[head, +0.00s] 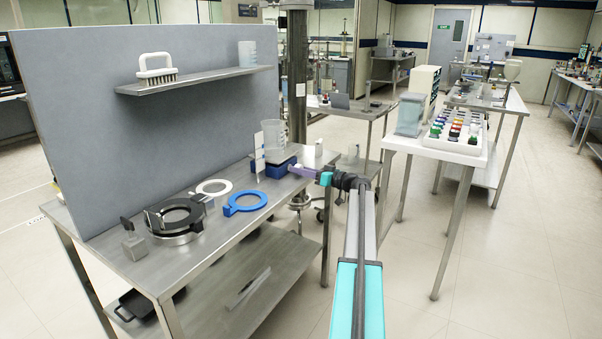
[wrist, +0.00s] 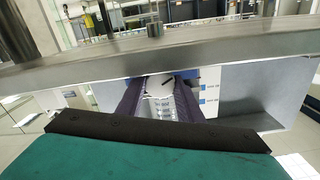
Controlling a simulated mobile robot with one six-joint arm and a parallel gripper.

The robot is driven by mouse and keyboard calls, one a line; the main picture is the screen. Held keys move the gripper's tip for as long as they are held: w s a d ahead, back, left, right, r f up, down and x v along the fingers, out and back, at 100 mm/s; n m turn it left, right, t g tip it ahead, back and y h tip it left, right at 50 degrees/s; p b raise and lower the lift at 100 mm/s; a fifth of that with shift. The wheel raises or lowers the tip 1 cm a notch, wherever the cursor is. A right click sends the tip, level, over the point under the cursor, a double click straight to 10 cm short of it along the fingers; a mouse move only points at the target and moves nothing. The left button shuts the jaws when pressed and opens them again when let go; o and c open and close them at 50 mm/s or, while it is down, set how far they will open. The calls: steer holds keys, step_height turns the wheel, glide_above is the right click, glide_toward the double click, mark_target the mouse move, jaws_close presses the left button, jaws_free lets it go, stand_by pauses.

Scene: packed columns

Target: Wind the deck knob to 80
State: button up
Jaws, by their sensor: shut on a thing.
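The blue deck unit (head: 276,169) sits near the right end of the steel bench, with a clear beaker (head: 274,133) on top. My gripper (head: 296,171) reaches it from the right, level with its front face. In the wrist view its two dark purple fingers (wrist: 160,95) are shut on the round white knob (wrist: 160,83), one on each side. A dark pointer line shows on the knob's face. Rows of small marks show on a pale surface beside it, too small to read, so I cannot tell the setting. The head view hides the knob behind my gripper.
A white upright card (head: 259,152) stands by the unit. White (head: 214,187) and blue (head: 245,202) rings lie left on the bench, near a black ringed fixture (head: 176,216). A shelf (head: 193,80) with a brush hangs above.

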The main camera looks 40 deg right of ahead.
stand_by(0.3)
steer(key=o, duration=1.1)
steer(key=shift+c, duration=0.2)
steer(key=v, duration=1.4)
steer(key=shift+b, duration=0.45)
steer(key=shift+w, duration=0.1)
